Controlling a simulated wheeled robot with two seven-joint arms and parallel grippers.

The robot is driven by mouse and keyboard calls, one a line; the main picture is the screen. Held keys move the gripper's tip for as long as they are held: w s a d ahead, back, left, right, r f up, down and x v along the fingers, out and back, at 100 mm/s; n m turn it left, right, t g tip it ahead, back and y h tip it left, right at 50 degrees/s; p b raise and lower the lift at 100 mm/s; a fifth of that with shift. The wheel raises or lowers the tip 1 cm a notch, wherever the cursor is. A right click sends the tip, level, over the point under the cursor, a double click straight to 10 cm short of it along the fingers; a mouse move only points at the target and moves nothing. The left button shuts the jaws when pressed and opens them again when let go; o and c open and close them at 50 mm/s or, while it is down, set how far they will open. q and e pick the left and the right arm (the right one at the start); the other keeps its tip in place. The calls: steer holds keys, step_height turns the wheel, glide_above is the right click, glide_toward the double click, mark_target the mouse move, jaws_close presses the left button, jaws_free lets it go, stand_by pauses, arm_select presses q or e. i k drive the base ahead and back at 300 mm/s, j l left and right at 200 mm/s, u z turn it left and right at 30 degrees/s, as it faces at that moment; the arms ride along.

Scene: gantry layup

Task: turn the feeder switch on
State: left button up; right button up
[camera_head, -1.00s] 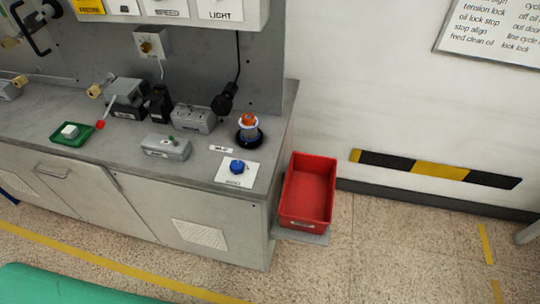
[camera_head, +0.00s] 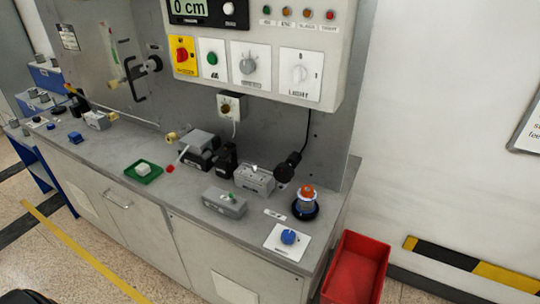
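No label I can read says feeder, so I cannot tell which control is the feeder switch. On the grey bench, a small grey switch box (camera_head: 224,204) has a green-tipped lever on top. Behind it sits a wider grey box (camera_head: 254,180) with small fittings on top. A blue knob (camera_head: 288,237) stands on a white plate near the bench's right front corner. The wall panel carries a red and yellow switch (camera_head: 182,56), a green button (camera_head: 212,59), a grey knob (camera_head: 249,65) and a white LIGHT knob (camera_head: 299,74). Neither gripper is in view.
A green tray (camera_head: 143,171) holds a white block. A lever with a red ball (camera_head: 170,169) projects toward the front. A red bin (camera_head: 357,268) stands off the right end. The floor in front is clear.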

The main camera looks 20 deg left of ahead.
mark_target(181, 54)
steer(key=u, duration=1.3)
